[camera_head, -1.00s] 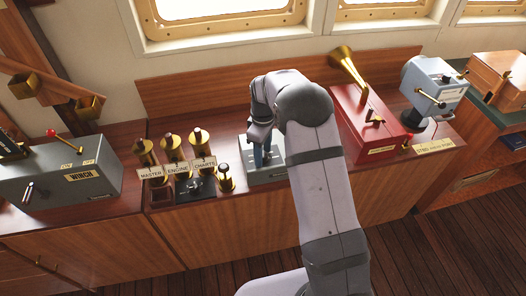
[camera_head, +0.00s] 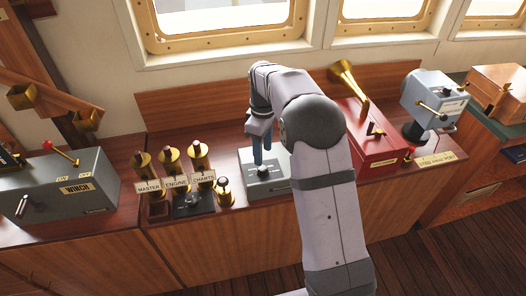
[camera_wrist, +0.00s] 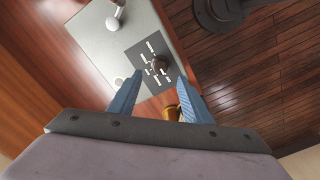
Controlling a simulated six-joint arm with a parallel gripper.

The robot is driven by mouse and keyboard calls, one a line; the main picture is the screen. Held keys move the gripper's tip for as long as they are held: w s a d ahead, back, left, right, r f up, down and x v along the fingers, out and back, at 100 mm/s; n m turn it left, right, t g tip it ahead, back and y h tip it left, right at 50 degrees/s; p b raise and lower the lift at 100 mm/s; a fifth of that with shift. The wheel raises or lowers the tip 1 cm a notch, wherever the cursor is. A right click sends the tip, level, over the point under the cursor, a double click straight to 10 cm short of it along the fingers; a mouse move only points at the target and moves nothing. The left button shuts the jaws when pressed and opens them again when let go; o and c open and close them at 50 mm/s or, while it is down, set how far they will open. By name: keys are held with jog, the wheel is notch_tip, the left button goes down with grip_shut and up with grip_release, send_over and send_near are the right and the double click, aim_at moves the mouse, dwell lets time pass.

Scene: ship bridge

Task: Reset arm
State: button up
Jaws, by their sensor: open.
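My arm reaches over the wooden console, and my gripper (camera_head: 262,150) points down above a grey box (camera_head: 268,187). In the wrist view my gripper (camera_wrist: 154,92) is open, its two blue fingers spread with nothing between them. The grey box (camera_wrist: 95,35) there carries a dark plate with pale slot marks and a round dark knob (camera_wrist: 160,64). A white-topped lever (camera_wrist: 115,20) stands on the same box. The fingertips look apart from the knob, though the exact gap is hard to tell.
Brass-topped posts labelled MASTER, ENGINE and CHARTS (camera_head: 175,183) stand left of the grey box. A winch box (camera_head: 62,185) is farther left. A red box with a brass horn (camera_head: 370,130) and a blue-grey device (camera_head: 432,98) stand on the right. Windows line the wall behind.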

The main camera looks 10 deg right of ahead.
jog(key=shift+s, duration=0.1)
jog(key=s+f+m, duration=0.2)
jog(key=s+m, duration=0.8)
jog(key=s, duration=1.8)
jog(key=shift+s+f, duration=0.2)
jog(key=shift+f, duration=0.15)
